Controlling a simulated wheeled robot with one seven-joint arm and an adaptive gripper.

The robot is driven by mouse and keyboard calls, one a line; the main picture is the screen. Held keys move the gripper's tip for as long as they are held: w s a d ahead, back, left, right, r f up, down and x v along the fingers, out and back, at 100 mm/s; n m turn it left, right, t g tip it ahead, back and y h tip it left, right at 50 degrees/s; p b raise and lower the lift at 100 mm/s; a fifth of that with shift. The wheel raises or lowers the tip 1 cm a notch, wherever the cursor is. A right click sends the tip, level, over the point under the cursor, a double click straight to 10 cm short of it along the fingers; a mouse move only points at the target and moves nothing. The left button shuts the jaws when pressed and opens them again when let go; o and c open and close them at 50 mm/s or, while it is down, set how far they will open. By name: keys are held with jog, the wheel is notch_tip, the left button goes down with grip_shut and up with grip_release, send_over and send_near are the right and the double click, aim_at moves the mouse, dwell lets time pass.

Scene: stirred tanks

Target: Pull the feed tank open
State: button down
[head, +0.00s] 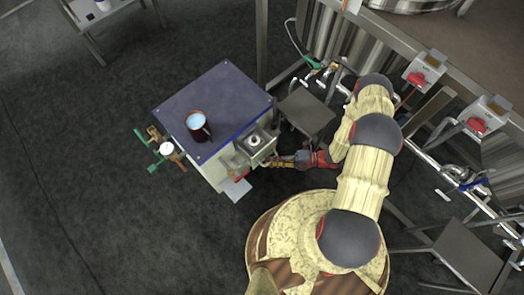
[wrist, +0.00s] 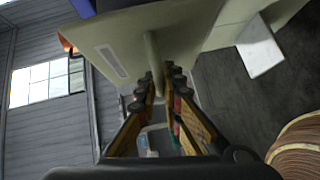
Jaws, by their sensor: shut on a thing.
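The feed tank appears to be the pale cabinet (head: 208,172) with a dark blue top. A small grey drawer-like part (head: 262,153) sticks out from its right side, with a round pale thing inside. In the wrist view its pale front panel (wrist: 120,38) carries a light label strip and a bar handle (wrist: 151,52). My gripper (head: 273,162) is at that front, low on the right side of the cabinet. In the wrist view my gripper (wrist: 158,85) has its fingers on either side of the handle, shut on it. The fingertips partly hide the handle's lower end.
A brown mug (head: 197,123) with pale blue contents stands on the cabinet top. Green-handled valves (head: 157,155) project on the cabinet's left. A small dark stool (head: 306,112) stands close to the right, before pipework and tanks.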

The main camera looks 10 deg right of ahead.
jog(key=shift+s+d, duration=0.55)
jog(key=shift+s, duration=0.1)
jog(key=c, duration=2)
grip_release()
jog(key=shift+o, duration=0.2)
jog(key=shift+d, duration=0.1)
jog(key=v, duration=1.1)
jog(key=shift+s+d, duration=0.15)
jog(key=shift+d, duration=0.25)
